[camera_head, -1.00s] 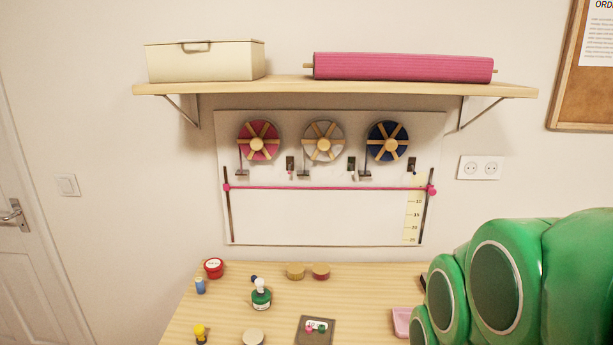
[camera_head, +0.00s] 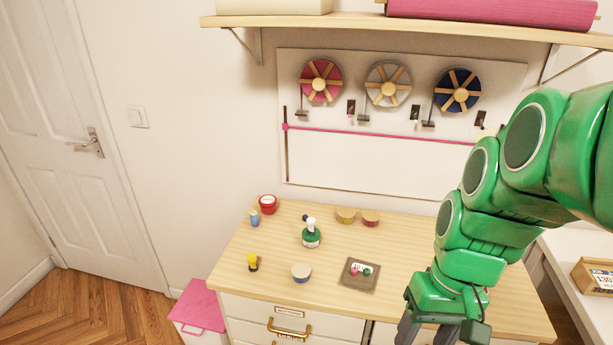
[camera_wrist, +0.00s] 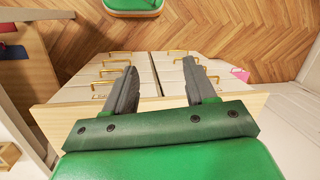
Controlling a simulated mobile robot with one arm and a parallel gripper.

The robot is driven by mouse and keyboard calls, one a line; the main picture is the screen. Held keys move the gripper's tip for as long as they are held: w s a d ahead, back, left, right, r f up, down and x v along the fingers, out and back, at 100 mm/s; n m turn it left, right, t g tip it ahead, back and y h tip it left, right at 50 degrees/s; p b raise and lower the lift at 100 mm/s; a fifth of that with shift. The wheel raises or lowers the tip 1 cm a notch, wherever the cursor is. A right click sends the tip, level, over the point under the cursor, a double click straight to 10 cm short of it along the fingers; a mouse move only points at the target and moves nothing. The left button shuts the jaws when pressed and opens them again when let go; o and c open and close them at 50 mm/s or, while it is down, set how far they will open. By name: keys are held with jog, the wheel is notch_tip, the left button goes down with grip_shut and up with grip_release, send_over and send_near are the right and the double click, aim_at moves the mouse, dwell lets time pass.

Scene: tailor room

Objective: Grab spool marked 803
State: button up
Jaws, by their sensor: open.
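No number 803 can be read on any spool in these frames. Small spool-like items stand on the wooden table (camera_head: 330,285): a blue one (camera_head: 255,218) at the back left and a yellow one (camera_head: 253,262) at the front left. Wall reels hang above: pink (camera_head: 321,82), white (camera_head: 388,85) and blue (camera_head: 457,91). My gripper (camera_head: 425,338) hangs at the table's front right, its fingers cut off by the lower picture edge. In the wrist view my gripper (camera_wrist: 160,88) is open and empty, above the drawer fronts (camera_wrist: 130,72).
On the table are a red round tin (camera_head: 268,204), a green bottle (camera_head: 311,236), a pale round tin (camera_head: 301,272), two small round tins (camera_head: 358,217) and a dark card (camera_head: 360,275). A pink-lidded bin (camera_head: 198,308) stands left. A shelf (camera_head: 420,27) hangs above.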

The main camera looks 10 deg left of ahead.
jog(key=w+a+n+y, duration=0.1)
jog(key=w+a+n, duration=0.1)
jog(key=w+a, duration=0.35)
jog(key=w+a+n+y, duration=0.2)
jog(key=w+a, duration=0.1)
jog(key=w, duration=0.6)
jog(key=n+g+y, duration=0.1)
jog(key=n+y, duration=0.7)
jog(key=n, duration=0.6)
send_near(252, 213)
jog(key=shift+d+f, duration=0.4)
jog(key=shift+f, duration=0.1)
jog(key=shift+w+a+f+y, duration=0.25)
jog(key=shift+a+f+y, duration=0.1)
jog(key=shift+a, duration=0.1)
jog(key=shift+s+r+x, duration=0.1)
jog(key=shift+r+x, duration=0.1)
jog(key=shift+x, duration=1.75)
jog(key=shift+s+r+x, duration=0.1)
jog(key=shift+r+x, duration=0.05)
jog(key=shift+x, duration=1.75)
jog(key=shift+a, duration=0.1)
jog(key=shift+c, duration=0.2)
grip_shut()
